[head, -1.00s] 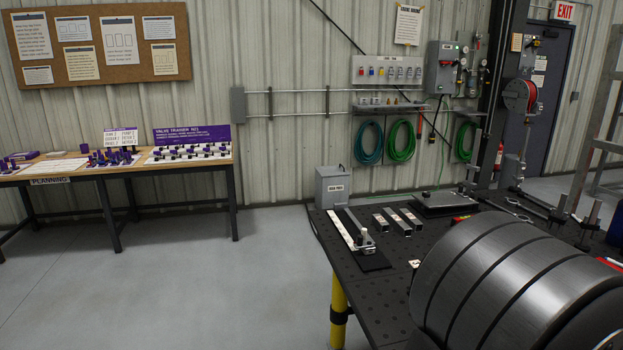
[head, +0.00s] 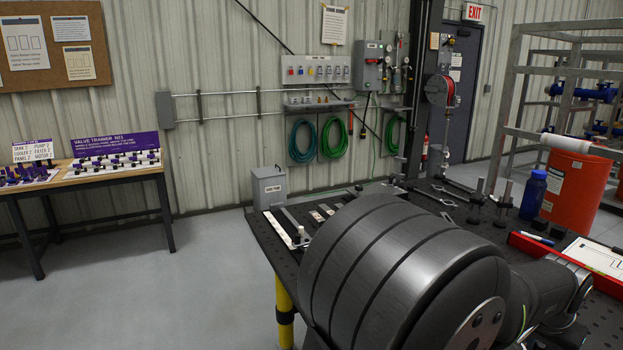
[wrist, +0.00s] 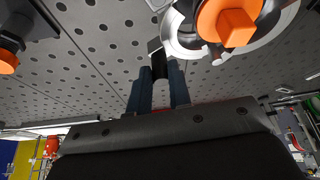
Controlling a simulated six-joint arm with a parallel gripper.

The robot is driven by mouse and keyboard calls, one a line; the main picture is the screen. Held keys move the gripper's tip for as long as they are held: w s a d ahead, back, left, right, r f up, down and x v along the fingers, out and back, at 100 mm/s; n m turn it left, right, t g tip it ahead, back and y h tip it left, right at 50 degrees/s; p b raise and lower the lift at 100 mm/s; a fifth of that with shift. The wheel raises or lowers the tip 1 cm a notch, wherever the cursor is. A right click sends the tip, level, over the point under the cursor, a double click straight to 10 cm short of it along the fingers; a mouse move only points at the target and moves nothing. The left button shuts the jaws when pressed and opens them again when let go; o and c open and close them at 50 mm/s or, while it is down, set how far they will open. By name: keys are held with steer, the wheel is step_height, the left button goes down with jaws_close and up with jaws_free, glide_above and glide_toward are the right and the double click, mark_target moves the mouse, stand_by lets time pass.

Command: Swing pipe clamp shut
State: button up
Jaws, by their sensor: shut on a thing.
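In the wrist view, a silver ring-shaped part (wrist: 181,40), which looks like the pipe clamp, is at the top right, cut by the frame's edge. An orange block-like piece (wrist: 235,27) sits over it. My gripper (wrist: 158,68) has its two blue-grey fingers shut on a small dark tab (wrist: 155,47) beside the ring's left edge. The tab appears to belong to the clamp, but the join is unclear. In the head view the gripper and clamp are hidden, with my large grey arm link in front.
The black perforated bench top (head: 272,243) carries metal bars at its back left. A blue bottle (head: 534,195), a red tray (head: 560,256) and upright bench clamps stand at right. In the wrist view, a dark fixture with an orange tip (wrist: 8,60) is at left.

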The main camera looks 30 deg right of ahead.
steer(key=shift+w, duration=0.2)
steer(key=shift+w+a, duration=0.3)
steer(key=shift+a, duration=0.5)
steer(key=shift+w+r, duration=0.1)
steer(key=shift+w+a, duration=0.4)
steer(key=shift+a, duration=0.35)
steer(key=o, duration=1.1)
steer(key=shift+a, duration=0.1)
steer(key=shift+c, duration=0.2)
